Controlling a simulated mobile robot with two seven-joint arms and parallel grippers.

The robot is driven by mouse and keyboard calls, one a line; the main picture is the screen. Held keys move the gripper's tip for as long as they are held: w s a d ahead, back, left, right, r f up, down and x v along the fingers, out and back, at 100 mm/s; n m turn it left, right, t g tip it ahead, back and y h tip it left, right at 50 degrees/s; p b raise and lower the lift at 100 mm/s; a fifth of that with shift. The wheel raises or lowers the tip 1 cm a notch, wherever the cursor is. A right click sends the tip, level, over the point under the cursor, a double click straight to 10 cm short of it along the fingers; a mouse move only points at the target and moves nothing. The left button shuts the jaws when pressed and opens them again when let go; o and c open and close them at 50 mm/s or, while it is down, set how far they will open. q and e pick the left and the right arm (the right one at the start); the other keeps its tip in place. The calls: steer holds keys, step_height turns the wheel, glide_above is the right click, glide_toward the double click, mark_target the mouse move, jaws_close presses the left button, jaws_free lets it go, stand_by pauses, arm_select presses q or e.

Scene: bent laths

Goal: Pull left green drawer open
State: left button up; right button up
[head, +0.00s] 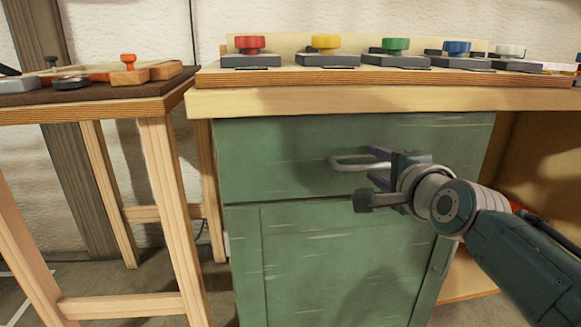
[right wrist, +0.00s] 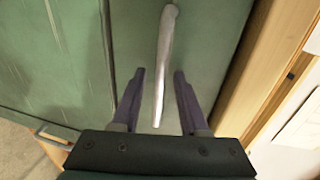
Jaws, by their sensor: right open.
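The green drawer (head: 275,155) is the top front of a green cabinet under the workbench, and it looks shut. Its pale metal bar handle (head: 347,167) sticks out from the front. My right gripper (head: 376,167) is at the right part of the handle, with its dark purple fingers apart. In the right wrist view, the handle (right wrist: 163,60) runs between the open fingertips (right wrist: 160,74), with a gap on both sides. My left gripper is not in view.
Below the drawer is a green cabinet door (head: 335,255). The wooden benchtop (head: 330,100) above carries several coloured knobs on grey bases. A smaller wooden table (head: 90,110) with tools stands at the left. An open wooden bay (head: 545,160) lies right of the cabinet.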

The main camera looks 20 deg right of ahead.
jaws_close()
stand_by(0.3)
stand_by(1.2)
